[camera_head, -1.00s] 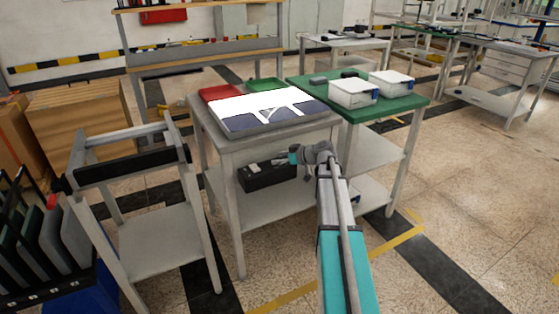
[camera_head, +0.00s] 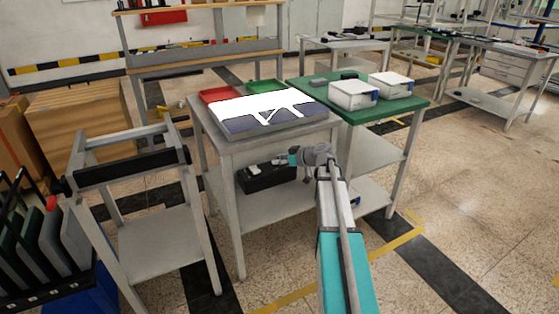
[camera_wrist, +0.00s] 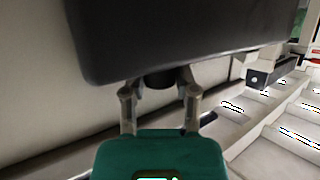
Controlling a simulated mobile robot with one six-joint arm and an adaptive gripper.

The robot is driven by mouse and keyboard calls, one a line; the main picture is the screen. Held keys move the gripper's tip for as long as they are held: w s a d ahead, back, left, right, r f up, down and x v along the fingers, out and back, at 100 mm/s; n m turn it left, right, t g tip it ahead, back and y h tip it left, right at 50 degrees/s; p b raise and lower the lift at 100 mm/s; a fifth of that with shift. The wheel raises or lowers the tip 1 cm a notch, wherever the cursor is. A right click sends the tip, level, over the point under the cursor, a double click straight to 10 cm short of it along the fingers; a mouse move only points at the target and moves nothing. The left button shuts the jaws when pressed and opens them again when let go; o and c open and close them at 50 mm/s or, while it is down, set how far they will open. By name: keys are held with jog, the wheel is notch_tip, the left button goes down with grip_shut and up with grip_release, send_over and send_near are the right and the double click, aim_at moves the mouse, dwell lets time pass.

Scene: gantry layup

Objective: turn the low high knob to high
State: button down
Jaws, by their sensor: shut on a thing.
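The knob (camera_wrist: 160,78) is a short dark cylinder sticking out of a large black box (camera_wrist: 190,35) in the wrist view. My gripper (camera_wrist: 160,92) has one finger on each side of the knob and is shut on it. The knob's markings and pointer are not visible. In the head view the black box (camera_head: 262,180) sits on the lower shelf of the grey table, and my gripper (camera_head: 280,161) is at its right end. The knob is too small to make out there.
A green table (camera_head: 395,107) with two white boxes stands to the right. A metal stand (camera_head: 155,240) is on the left.

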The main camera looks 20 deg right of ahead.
jog(key=shift+s+a+m+t+h, duration=0.1)
jog(key=shift+m+t+h, duration=0.2)
jog(key=shift+m, duration=0.1)
jog(key=m+t+h, duration=0.1)
jog(key=m+h, duration=0.1)
jog(key=shift+h, duration=0.3)
jog(key=shift+m+t+h, duration=0.6)
jog(key=shift+m+h, duration=1.6)
jog(key=shift+h, duration=0.1)
jog(key=shift+m+h, duration=0.3)
jog(key=shift+h, duration=0.1)
jog(key=shift+m+g+h, duration=0.7)
jog(key=shift+m+h, duration=1.5)
jog(key=shift+h, duration=0.2)
jog(key=shift+m+g+h, duration=1.3)
jog(key=shift+m+h, duration=0.6)
jog(key=shift+c, duration=1.9)
grip_release()
